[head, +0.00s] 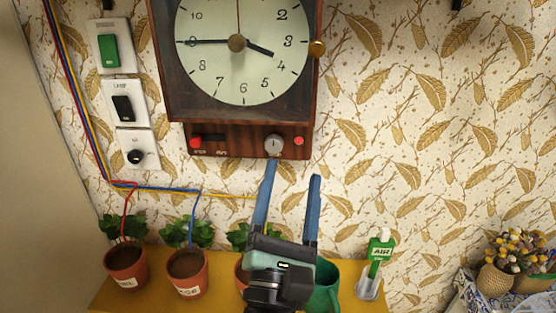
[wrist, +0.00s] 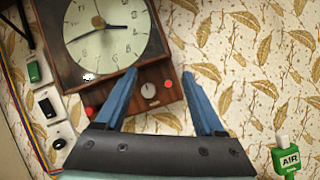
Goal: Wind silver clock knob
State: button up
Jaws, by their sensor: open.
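The wooden wall clock (head: 160,60) hangs on the wall with a white dial (head: 225,75). Its silver knob (head: 274,145) sits on the lower panel, between two red buttons. The knob also shows in the wrist view (wrist: 148,90). My gripper (head: 292,170) has two blue fingers spread apart and nothing between them. In the head view the left fingertip appears just below the knob and the right one lies to its right. In the wrist view (wrist: 162,72) the knob appears between the fingers, nearer the left one. I see no contact with the knob.
Left of the clock are a green switch (head: 108,50), a black switch (head: 122,108) and a round black knob (head: 135,156). Potted plants (head: 187,272), a green mug (head: 326,290) and a green AIR-labelled item (head: 380,250) stand on the yellow shelf (head: 222,290). Wall right of the clock is clear.

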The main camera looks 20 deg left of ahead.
aim_at(274, 149)
jog(key=s+a+f+n+g+y, duration=0.1)
jog(key=a+f+n+y, duration=0.1)
jog(key=a+f+n, duration=0.3)
jog(key=shift+n, duration=0.8)
jog(key=x, duration=0.4)
jog(key=p+x, duration=0.1)
jog(key=x, duration=0.3)
jog(key=w+d+f+x, duration=0.1)
jog(key=x, duration=0.3)
jog(key=shift+s+f+p, duration=0.1)
jog(key=shift+f+p, duration=0.05)
jog(key=shift+p, duration=0.2)
grip_shut()
